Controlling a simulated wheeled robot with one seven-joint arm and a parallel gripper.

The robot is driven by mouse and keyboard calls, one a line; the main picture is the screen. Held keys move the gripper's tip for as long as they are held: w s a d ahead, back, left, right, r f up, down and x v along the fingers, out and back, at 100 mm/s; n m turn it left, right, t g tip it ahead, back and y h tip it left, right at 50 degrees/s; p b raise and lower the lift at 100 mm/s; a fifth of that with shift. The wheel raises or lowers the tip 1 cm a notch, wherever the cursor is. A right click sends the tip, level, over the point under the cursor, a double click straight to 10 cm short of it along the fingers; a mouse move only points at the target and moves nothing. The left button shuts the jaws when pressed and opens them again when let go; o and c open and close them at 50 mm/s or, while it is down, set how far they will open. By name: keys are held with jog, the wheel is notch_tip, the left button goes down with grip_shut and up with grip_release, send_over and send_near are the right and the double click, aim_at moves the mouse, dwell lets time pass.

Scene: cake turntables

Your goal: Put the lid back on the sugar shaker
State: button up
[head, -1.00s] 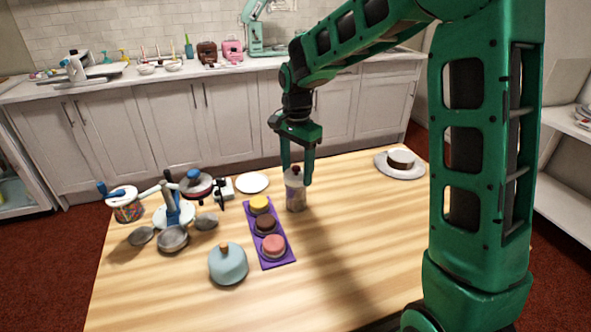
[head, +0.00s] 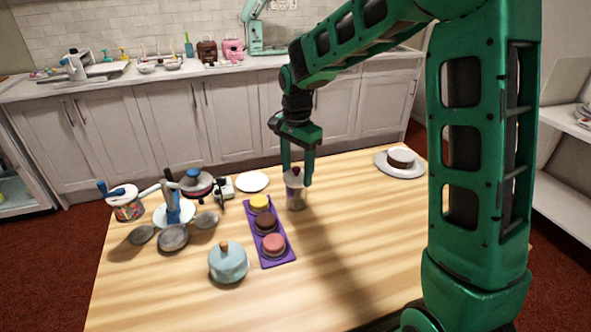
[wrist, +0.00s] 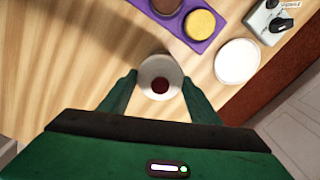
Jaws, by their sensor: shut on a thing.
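The sugar shaker (head: 297,201) stands upright on the wooden table, behind and right of the purple tray. Its body looks clear with purplish contents. The pale lid (head: 294,180) with a dark red knob is at the top of the shaker. In the wrist view the lid (wrist: 161,73) is a white disc with the red knob in its middle. My gripper (head: 297,180) points down, its two green fingers shut on opposite sides of the lid. The lid hides the shaker's mouth, and I cannot tell whether a small gap is left between them.
The purple tray (head: 279,262) holds three small round cakes. A white plate (head: 252,182) lies behind the tray. A plate with a cake (head: 418,170) is at the far right. Pans and stands crowd the left.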

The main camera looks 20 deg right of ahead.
jog(key=shift+f, duration=0.45)
dwell(1.1)
jog(key=o, duration=1.6)
jog(key=shift+o, duration=0.2)
jog(key=shift+r, duration=3.55)
grip_shut()
jog(key=shift+f, duration=0.6)
